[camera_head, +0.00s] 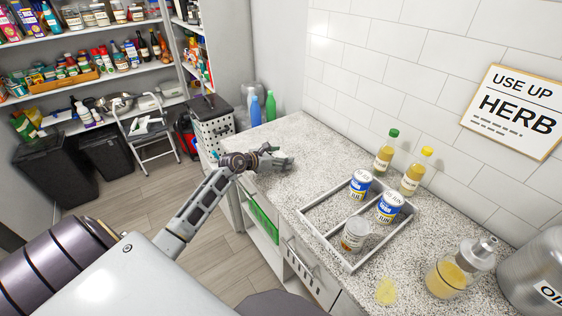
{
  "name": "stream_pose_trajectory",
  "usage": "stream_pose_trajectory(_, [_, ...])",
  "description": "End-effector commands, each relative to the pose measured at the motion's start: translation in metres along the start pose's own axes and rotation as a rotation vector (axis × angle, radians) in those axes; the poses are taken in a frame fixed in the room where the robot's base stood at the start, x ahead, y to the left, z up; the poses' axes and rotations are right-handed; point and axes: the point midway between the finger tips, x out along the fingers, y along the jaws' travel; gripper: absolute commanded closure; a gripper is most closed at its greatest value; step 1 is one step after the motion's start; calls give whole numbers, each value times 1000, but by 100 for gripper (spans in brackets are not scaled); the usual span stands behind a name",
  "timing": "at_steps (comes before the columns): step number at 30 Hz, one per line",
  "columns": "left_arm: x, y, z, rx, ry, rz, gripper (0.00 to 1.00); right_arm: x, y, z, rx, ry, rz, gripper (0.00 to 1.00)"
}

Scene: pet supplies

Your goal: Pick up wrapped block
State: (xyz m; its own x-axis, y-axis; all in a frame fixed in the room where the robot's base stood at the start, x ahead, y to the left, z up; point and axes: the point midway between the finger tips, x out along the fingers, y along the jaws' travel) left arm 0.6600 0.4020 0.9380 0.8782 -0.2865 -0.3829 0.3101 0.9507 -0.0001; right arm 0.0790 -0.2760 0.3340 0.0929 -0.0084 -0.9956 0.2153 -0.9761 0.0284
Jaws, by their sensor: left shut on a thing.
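My left gripper (277,158) is over the far left end of the speckled counter (305,140), at the end of my outstretched arm. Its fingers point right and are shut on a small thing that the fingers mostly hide. I cannot make out its shape or wrapping. No wrapped block shows clearly elsewhere on the counter. My right gripper is not in view.
A grey divided tray (325,238) holds two blue-and-white tins (390,206) and a jar (355,233). Two oil bottles (385,152) stand behind it. A glass jar (455,272) and a metal canister (537,275) stand at right. The counter between gripper and tray is clear.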

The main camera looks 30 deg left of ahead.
Motion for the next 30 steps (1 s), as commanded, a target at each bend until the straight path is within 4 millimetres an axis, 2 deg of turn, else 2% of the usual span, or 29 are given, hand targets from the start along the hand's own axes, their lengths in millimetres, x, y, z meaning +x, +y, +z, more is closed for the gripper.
stream_pose_trajectory(8, [-1,0,3,1,-2,0,60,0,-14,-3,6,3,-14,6])
stream_pose_trajectory(14, [-6,0,16,3,-2,1,60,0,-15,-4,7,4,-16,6])
stream_pose_trajectory(30, [-34,0,83,3,-3,0,60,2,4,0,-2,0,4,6])
